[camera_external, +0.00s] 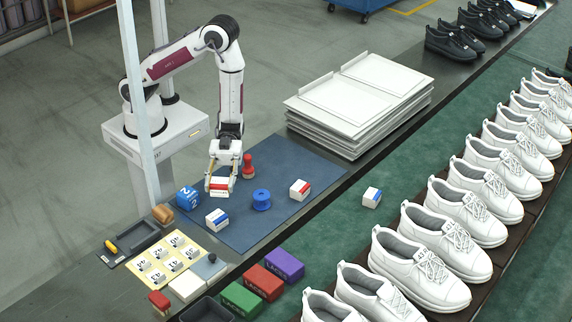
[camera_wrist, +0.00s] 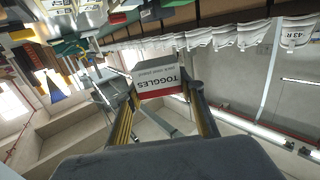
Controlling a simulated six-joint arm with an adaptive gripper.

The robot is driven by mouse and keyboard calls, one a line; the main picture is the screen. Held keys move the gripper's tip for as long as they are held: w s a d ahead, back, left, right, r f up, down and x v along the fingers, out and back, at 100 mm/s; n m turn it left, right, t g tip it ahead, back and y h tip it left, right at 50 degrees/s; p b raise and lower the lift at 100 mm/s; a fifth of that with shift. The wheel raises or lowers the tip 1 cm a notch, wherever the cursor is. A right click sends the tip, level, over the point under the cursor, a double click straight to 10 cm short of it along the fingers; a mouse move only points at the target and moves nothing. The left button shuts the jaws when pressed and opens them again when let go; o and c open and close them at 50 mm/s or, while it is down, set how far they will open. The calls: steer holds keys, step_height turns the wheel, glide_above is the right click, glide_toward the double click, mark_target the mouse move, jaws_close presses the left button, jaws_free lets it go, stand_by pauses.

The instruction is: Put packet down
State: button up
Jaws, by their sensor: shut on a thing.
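My gripper (camera_external: 220,178) is over the left part of the dark blue mat (camera_external: 285,160) and points down. It is shut on a white and red packet (camera_external: 219,187). In the wrist view the packet (camera_wrist: 160,80) shows the word TOGGLES and a red lower band, held between the two fingers (camera_wrist: 163,100). The packet is low, close to the mat; I cannot tell whether it touches it.
Around the gripper are a blue cube (camera_external: 188,198), a white and blue box (camera_external: 217,220), a red knobbed piece (camera_external: 248,170), a blue spool (camera_external: 261,200) and a white and red box (camera_external: 300,190). The mat's right part is clear up to stacked white boards (camera_external: 358,100).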

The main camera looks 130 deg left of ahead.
steer(key=shift+r, duration=0.85)
steer(key=a+n+t+y, duration=0.3)
steer(key=a, duration=0.7)
steer(key=n+t+y, duration=0.4)
steer(key=n+y, duration=0.3)
steer(key=y, duration=0.4)
glide_above(279, 154)
step_height(279, 154, down, 6)
steer(key=shift+w, duration=0.1)
steer(key=shift+f, duration=2.9)
steer(key=shift+f, duration=1.9)
